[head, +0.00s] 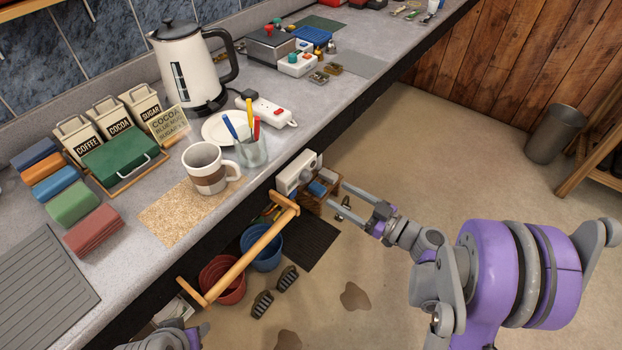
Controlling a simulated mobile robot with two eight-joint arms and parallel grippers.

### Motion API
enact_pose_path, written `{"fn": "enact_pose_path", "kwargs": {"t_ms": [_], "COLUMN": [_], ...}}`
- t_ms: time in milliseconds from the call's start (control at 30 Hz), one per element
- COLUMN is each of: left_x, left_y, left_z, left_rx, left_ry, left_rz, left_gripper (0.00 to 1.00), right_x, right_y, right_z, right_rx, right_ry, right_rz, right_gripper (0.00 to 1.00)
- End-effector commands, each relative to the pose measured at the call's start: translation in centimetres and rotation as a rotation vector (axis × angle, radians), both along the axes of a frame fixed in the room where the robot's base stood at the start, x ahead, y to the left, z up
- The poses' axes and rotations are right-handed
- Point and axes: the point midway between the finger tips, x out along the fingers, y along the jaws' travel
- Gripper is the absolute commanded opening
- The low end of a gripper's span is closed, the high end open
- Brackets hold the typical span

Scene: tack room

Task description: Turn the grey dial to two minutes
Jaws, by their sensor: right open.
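A small white box (294,174) is fixed at the counter's front edge, with a grey dial (307,172) on its front. The dial's markings and setting are too small to read. My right gripper (342,198) is open and empty, with its fingers pointing left toward the box. It is just right of and below the dial and looks apart from it. My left gripper (196,336) shows only in part at the bottom edge, and its fingers cannot be made out.
A wooden rail (252,252) juts out below the counter, left of my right gripper. A mug (206,168), a glass of pens (252,150) and a power strip (268,112) stand on the counter above. Red and blue buckets (262,250) are on the floor.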

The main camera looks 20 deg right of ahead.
Motion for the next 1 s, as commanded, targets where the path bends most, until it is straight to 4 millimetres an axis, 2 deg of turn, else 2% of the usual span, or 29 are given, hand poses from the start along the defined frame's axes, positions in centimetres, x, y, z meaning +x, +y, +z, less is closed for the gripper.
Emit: {"fn": "enact_pose_path", "kwargs": {"t_ms": [200, 400, 600, 867, 900, 1000], "left_x": [0.0, 0.0, 0.1, 0.1, 0.1, 0.1], "left_y": [0.0, 0.0, 0.0, 0.0, 0.0, 0.0], "left_z": [0.4, 0.5, 0.6, 0.6, 0.6, 0.6], "left_rx": [0.000, 0.000, 0.000, 0.000, 0.000, 0.000], "left_ry": [-0.001, -0.002, -0.002, -0.002, -0.002, -0.002], "left_rz": [0.000, 0.000, 0.000, 0.000, 0.000, 0.000], "left_gripper": [0.50, 0.50, 0.50, 0.50, 0.50, 0.50], "right_x": [3.3, 5.9, 7.1, 7.2, 7.2, 7.2], "right_y": [2.8, 4.8, 5.6, 5.7, 5.7, 5.7], "right_z": [0.1, 0.1, 0.0, 0.0, 0.0, 0.0], "right_rx": [0.001, 0.000, 0.000, -0.001, -0.001, 0.000], "right_ry": [0.002, 0.003, 0.002, 0.003, 0.003, 0.004], "right_rz": [0.006, 0.004, 0.002, 0.001, 0.001, 0.001], "right_gripper": [0.70, 0.70, 0.70, 0.70, 0.68, 0.50]}}
